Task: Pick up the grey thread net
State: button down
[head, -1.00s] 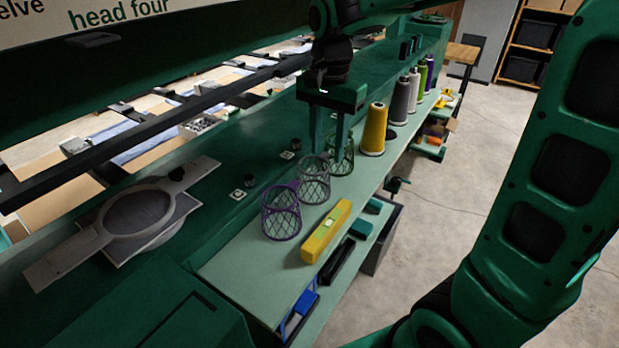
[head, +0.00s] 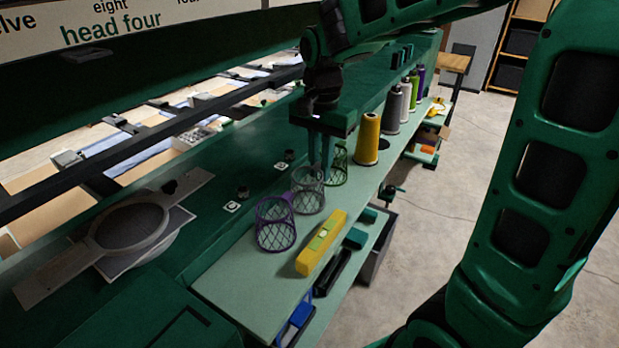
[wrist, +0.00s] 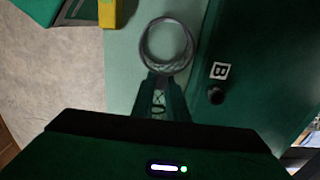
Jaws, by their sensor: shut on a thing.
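The grey thread net (head: 308,198) is a mesh cylinder standing upright on the pale green shelf, between the purple net (head: 275,226) and the green net (head: 338,167). My gripper (head: 319,166) points down at its far side, the fingers at its rim. In the wrist view the grey net (wrist: 166,68) shows as an open ring, its near edge between the fingertips (wrist: 164,82). My gripper is shut on it. I see no clear gap under the net.
A yellow level-like block (head: 321,243) lies on the shelf (head: 236,281) near the purple net. A yellow thread cone (head: 367,139) and several other cones stand beyond. A grey hoop frame (head: 131,227) lies at the left.

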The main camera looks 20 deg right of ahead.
notch_tip(320, 180, up, 10)
jog(key=shift+f, duration=0.25)
jog(key=shift+r, duration=0.2)
dwell(0.4)
